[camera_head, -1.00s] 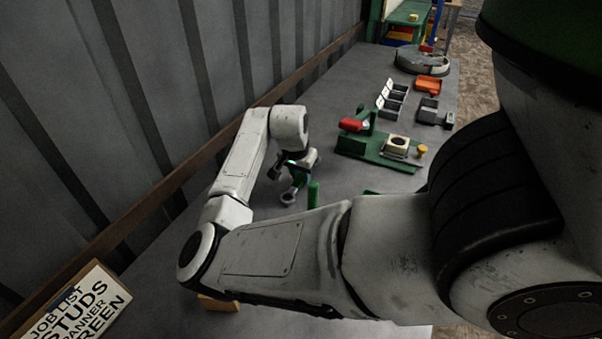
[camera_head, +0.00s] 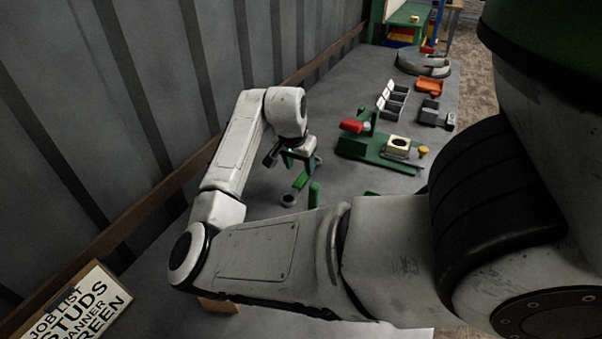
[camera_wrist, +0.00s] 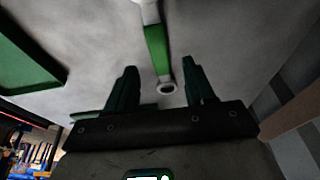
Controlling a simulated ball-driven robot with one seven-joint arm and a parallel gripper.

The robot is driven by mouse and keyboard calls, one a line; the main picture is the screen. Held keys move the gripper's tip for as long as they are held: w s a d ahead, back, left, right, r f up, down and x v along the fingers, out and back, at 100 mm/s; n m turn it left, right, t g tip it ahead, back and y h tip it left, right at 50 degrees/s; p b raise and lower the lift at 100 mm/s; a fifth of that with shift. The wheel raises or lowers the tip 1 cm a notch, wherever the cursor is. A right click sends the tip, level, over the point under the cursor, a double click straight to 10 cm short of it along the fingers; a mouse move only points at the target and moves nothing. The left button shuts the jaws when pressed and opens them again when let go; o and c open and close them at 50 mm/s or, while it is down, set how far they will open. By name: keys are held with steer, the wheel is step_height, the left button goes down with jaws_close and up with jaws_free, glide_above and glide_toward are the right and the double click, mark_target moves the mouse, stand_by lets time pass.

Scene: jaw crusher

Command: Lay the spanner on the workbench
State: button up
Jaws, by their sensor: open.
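The spanner (camera_head: 299,182), with a green handle and a grey ring end, lies on the grey workbench (camera_head: 345,195). In the wrist view the spanner (camera_wrist: 157,48) shows its ring end between and beyond my open fingers, with its pale far end cut off by the top edge. My gripper (camera_head: 290,162) is open and empty, a little above the spanner and apart from it. Its two dark green fingers (camera_wrist: 159,68) also show spread in the wrist view.
The corrugated wall (camera_head: 130,110) borders the left. A job-list sign (camera_head: 80,310) leans front left.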

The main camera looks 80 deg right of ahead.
mark_target(297, 185)
steer(key=v, duration=0.7)
